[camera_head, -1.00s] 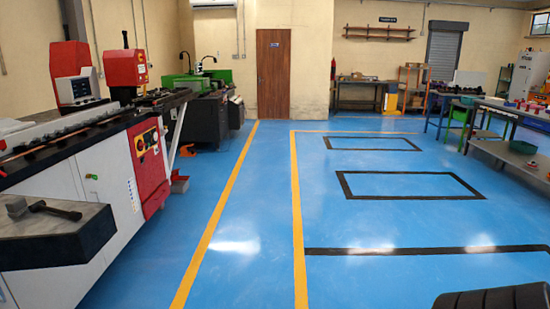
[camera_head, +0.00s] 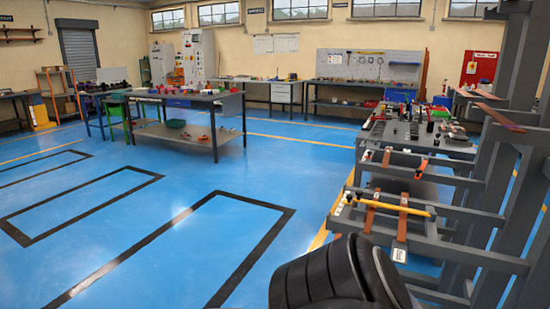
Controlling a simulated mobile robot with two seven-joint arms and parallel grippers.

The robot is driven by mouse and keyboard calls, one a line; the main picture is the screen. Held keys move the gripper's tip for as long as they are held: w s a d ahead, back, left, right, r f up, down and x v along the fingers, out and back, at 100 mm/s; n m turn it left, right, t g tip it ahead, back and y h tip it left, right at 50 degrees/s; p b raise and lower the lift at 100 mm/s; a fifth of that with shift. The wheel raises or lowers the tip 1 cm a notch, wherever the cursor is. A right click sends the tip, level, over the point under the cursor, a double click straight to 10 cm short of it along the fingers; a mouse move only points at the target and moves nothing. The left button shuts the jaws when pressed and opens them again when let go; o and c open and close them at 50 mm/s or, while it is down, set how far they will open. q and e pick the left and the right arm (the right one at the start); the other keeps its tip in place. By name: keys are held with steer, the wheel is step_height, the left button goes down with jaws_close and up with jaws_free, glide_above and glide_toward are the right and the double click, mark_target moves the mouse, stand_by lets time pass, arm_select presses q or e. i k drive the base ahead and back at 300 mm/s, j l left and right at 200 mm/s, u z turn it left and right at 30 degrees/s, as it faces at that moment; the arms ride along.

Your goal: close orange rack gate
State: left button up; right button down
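A grey cantilever rack (camera_head: 512,180) stands close by at the right edge. Its horizontal arms carry copper-coloured flat bars (camera_head: 403,212). A thin orange-yellow bar (camera_head: 418,211) lies roughly level across the rack's front arms. I cannot tell whether this bar is the gate, nor whether a gate is open or shut. A small orange shelf rack (camera_head: 58,92) stands far off at the back left; no gate can be made out on it. Neither of my grippers is in view. A black ribbed part, seemingly of my own body, shows at the bottom.
A grey workbench (camera_head: 398,136) with small parts stands behind the rack. Another table (camera_head: 228,106) with a lower shelf stands left of centre. A pegboard (camera_head: 368,65) is at the back wall. Blue floor with black marked rectangles is clear at the left and middle.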

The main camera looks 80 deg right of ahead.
mark_target(419, 172)
steer(key=z, duration=1.3)
